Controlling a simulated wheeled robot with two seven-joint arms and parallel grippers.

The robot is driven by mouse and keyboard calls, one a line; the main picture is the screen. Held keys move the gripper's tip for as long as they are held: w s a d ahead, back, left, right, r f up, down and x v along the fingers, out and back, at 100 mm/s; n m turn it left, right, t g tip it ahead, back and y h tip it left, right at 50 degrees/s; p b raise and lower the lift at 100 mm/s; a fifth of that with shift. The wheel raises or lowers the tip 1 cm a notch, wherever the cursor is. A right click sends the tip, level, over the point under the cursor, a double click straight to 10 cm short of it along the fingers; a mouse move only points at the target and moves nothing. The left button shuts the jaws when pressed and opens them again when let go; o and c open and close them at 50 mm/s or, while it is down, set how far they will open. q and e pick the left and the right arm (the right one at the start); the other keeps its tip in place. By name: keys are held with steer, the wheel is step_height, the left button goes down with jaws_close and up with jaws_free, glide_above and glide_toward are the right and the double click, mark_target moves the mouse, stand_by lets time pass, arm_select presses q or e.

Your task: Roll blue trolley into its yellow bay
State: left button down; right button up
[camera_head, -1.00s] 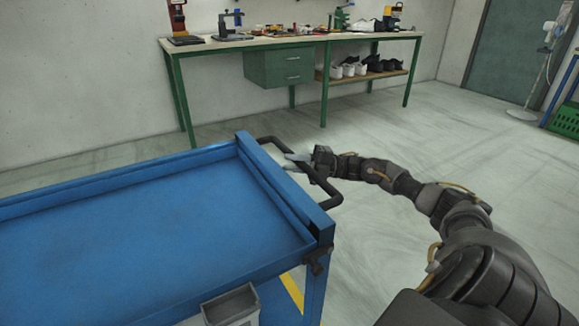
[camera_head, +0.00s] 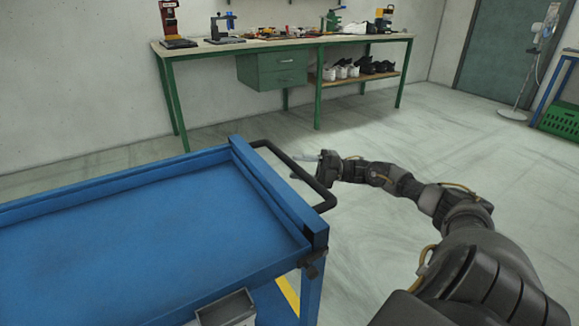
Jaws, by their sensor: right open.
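The blue trolley (camera_head: 150,240) fills the lower left of the head view, its top tray empty where it shows. Its black push handle (camera_head: 317,188) sticks out from the right end. My right gripper (camera_head: 306,162) is open and empty just beyond the handle's right side, with a gap between them. Part of a yellow floor line (camera_head: 288,294) shows under the trolley's right end. The rest of the bay is hidden or out of view. My left gripper is not in view.
A workbench (camera_head: 290,45) with tools and shoes stands along the back wall. A grey bin (camera_head: 227,310) hangs at the trolley's near side. A fan (camera_head: 535,70) and a green crate (camera_head: 560,119) are at the right. The floor between is clear.

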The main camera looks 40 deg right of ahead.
steer(key=v, duration=0.7)
steer(key=shift+w+a, duration=0.15)
stand_by(0.3)
